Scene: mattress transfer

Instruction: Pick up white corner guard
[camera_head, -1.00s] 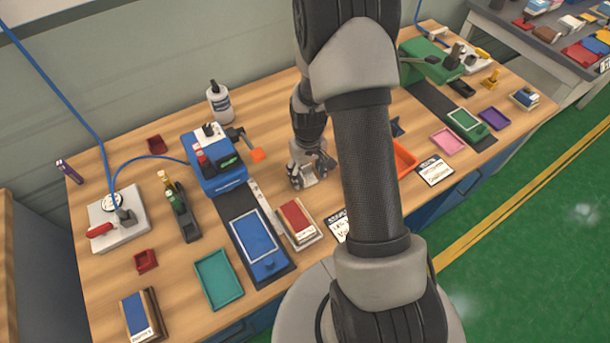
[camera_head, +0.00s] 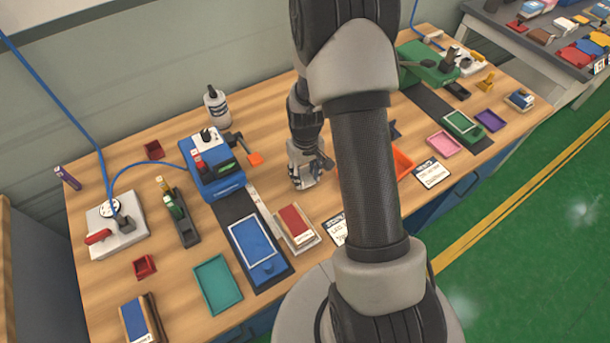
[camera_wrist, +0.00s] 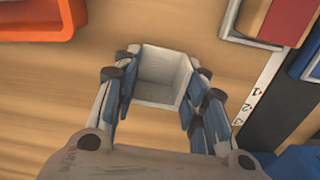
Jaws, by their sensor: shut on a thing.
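The white corner guard (camera_wrist: 160,75) sits between the fingers of my gripper (camera_wrist: 160,90) in the wrist view. It looks like a small open corner with pale inner faces. The blue-padded fingers press on its left and right sides. In the head view my gripper (camera_head: 304,182) points down at the wooden table, left of my large arm link. The guard cannot be made out clearly there. I cannot tell whether the guard still touches the table.
An orange tray (camera_wrist: 35,18) lies to one side of my gripper, also seen in the head view (camera_head: 403,163). A red-topped block (camera_head: 294,221) and a blue machine (camera_head: 215,172) stand on the other side. Bare wood (camera_head: 270,130) lies around my gripper.

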